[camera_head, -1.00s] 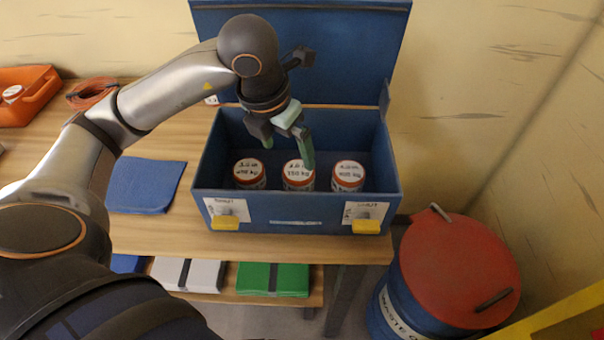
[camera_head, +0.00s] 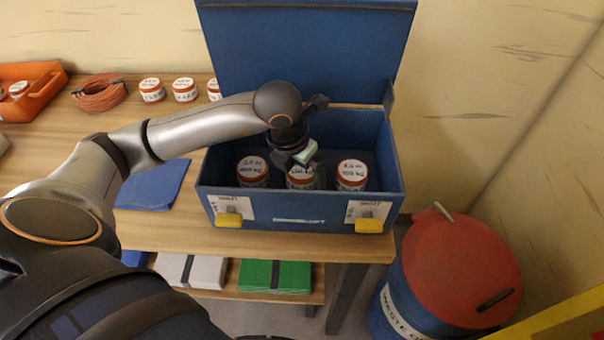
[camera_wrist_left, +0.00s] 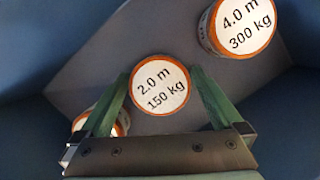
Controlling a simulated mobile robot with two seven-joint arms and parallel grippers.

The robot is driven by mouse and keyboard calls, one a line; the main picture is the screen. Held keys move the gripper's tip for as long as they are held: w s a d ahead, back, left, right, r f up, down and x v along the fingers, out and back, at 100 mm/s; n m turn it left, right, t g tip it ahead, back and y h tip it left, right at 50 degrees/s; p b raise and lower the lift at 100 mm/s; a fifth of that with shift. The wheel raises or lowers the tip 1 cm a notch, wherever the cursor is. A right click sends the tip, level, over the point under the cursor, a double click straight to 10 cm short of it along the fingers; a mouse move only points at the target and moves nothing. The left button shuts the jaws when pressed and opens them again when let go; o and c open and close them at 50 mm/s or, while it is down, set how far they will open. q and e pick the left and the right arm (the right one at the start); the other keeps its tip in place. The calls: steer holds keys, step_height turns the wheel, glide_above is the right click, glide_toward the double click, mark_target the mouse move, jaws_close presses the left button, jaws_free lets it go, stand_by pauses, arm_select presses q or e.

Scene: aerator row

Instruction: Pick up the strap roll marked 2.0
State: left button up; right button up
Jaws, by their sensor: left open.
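The strap roll marked 2.0 m, 150 kg (camera_wrist_left: 160,85) has a white label top with an orange rim. It stands upright as the middle of three rolls in the open blue box, and in the head view (camera_head: 300,177) the gripper partly covers it. My left gripper (camera_wrist_left: 158,82) is open, with its green fingers on either side of the 2.0 roll in the wrist view. I cannot tell whether they touch it. In the head view the gripper (camera_head: 304,172) is down inside the box. My right gripper is not in view.
The roll marked 4.0 m, 300 kg (camera_wrist_left: 241,24) stands close by; another roll (camera_head: 253,170) is on the left. The box's front wall (camera_head: 300,212) and raised lid (camera_head: 306,50) bound the space. A red-lidded drum (camera_head: 459,268) stands right of the table.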

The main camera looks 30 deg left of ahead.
arm_select(q)
steer(key=shift+c, duration=0.2)
steer(key=c, duration=1.4)
steer(key=shift+r, duration=0.15)
